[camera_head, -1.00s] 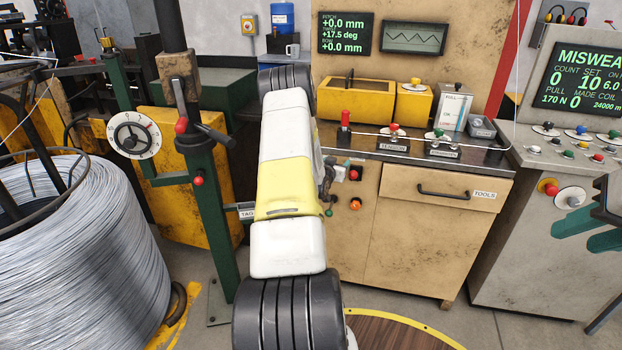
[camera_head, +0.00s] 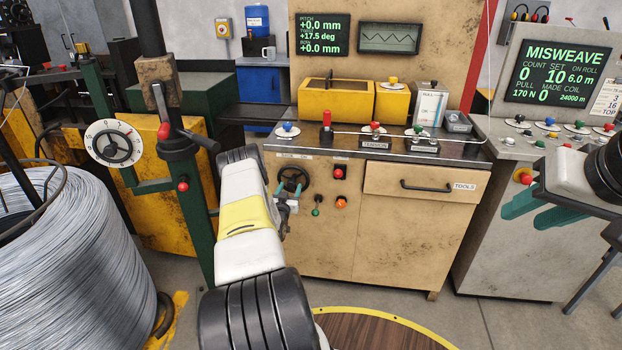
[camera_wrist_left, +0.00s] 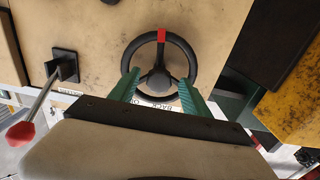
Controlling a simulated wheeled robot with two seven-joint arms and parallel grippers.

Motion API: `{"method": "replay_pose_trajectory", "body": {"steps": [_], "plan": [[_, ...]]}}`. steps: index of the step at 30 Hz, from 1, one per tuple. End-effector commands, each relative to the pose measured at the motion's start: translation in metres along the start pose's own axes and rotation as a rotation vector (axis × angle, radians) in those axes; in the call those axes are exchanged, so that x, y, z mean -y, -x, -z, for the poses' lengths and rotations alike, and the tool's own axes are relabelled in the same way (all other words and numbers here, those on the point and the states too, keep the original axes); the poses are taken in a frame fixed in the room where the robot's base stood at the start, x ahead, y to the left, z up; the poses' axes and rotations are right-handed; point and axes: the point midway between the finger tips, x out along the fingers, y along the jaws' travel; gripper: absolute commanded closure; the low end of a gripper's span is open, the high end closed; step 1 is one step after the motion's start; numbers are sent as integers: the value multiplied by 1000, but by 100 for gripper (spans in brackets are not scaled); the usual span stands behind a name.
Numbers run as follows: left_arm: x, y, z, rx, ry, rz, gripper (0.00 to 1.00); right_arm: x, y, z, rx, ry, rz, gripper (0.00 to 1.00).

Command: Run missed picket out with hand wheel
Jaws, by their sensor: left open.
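A black hand wheel (camera_head: 293,179) with three spokes is on the tan cabinet front. In the left wrist view the wheel (camera_wrist_left: 160,65) has a red mark at its top, and a partly hidden label sits below it. My left gripper (camera_wrist_left: 157,84) is open, its green fingers at the lower left and lower right of the rim; I cannot tell whether they touch it. In the head view the left gripper (camera_head: 290,188) is small and partly hidden by my arm. My right gripper (camera_head: 522,217) is open and empty at the right. The screen (camera_head: 562,73) reads MISWEAVE. I cannot pick out a picket.
A red button (camera_head: 340,172) and an orange one (camera_head: 341,202) are right of the wheel. A lever with a red knob (camera_wrist_left: 20,133) stands beside it. A green post (camera_head: 190,200) with a white dial wheel (camera_head: 113,143) and a wire coil (camera_head: 75,260) are at the left.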

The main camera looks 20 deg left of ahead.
Motion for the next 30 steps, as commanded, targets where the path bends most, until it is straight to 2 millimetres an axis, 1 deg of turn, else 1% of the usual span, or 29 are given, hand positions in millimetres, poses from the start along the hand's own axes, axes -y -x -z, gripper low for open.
{"method": "replay_pose_trajectory", "body": {"steps": [3, 11, 12, 14, 15, 20, 30], "plan": [[0, -8, 0, 0, 0, 0, 44, 0, 0, 0, 0, 0, 0, 64], [0, -9, 0, 0, 0, 0, 44, 0, 0, 0, 0, 0, 0, 64], [0, -9, 0, 0, 0, 0, 48, 0, 0, 0, 0, 0, 0, 64], [0, -9, 0, 0, 0, 0, 60, 0, 0, 0, 0, 0, 0, 64], [0, -9, 0, 0, 0, 0, 68, 0, 0, 0, 0, 0, 0, 64], [0, -9, 0, 0, 0, 0, 99, 0, 0, 0, 0, 0, 0, 64], [0, -9, 1, 0, 0, 0, 100, 0, 0, 0, 0, 0, 0, 64]]}}
